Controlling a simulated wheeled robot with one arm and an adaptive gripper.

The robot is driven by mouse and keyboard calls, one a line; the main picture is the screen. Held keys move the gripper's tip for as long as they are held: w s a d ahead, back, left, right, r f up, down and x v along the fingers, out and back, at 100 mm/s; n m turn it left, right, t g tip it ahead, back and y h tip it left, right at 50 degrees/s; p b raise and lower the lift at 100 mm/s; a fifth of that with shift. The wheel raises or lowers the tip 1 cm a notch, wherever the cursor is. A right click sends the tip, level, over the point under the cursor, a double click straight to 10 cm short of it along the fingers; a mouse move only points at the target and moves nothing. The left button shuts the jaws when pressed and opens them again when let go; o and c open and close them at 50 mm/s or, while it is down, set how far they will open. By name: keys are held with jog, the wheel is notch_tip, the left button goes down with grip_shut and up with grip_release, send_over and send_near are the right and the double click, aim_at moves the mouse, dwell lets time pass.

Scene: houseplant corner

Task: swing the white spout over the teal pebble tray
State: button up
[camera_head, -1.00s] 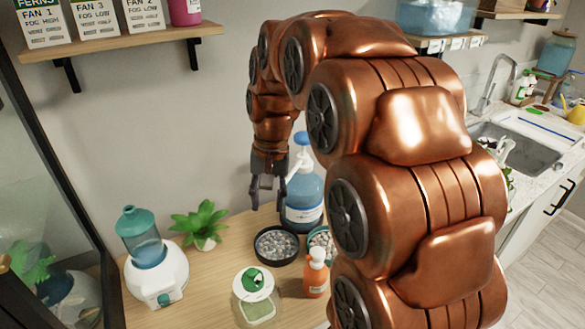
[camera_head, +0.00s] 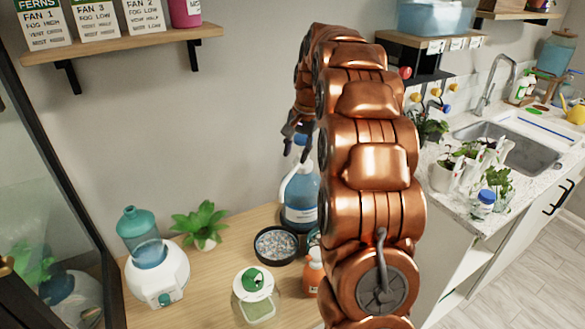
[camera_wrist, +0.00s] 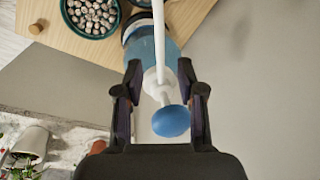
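The blue pump bottle (camera_head: 300,212) stands at the back right of the wooden table. Its white spout (camera_head: 287,182) points left, toward the black pebble tray (camera_head: 277,259). My gripper (camera_head: 296,148) is above the bottle top, which is partly hidden by it. In the wrist view, my gripper (camera_wrist: 160,82) is open, with the white spout (camera_wrist: 159,45) and blue pump knob (camera_wrist: 171,121) showing between its fingers; I cannot tell whether they touch. The teal pebble tray (camera_wrist: 64,12) is at the top left there. In the head view my arm hides most of it.
An orange bottle (camera_head: 313,275) stands close by, partly behind my arm. A jar with a green-marked lid (camera_head: 255,282), a plant (camera_head: 201,222) and a white-and-teal humidifier (camera_head: 155,270) stand left. Wall and shelf (camera_head: 125,43) lie behind; the sink counter is right.

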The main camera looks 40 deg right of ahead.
aim_at(291, 173)
jog(key=shift+w+a+f+p, duration=0.15)
jog(key=shift+f+p, duration=0.15)
jog(key=shift+f, duration=0.75)
jog(key=shift+w+a+f+p, duration=0.1)
jog(key=shift+w+f+p, duration=0.2)
jog(key=shift+f, duration=0.75)
jog(key=shift+w+a+f+p, duration=0.1)
jog(key=shift+f+p, duration=0.25)
jog(key=shift+f, duration=0.7)
grip_shut()
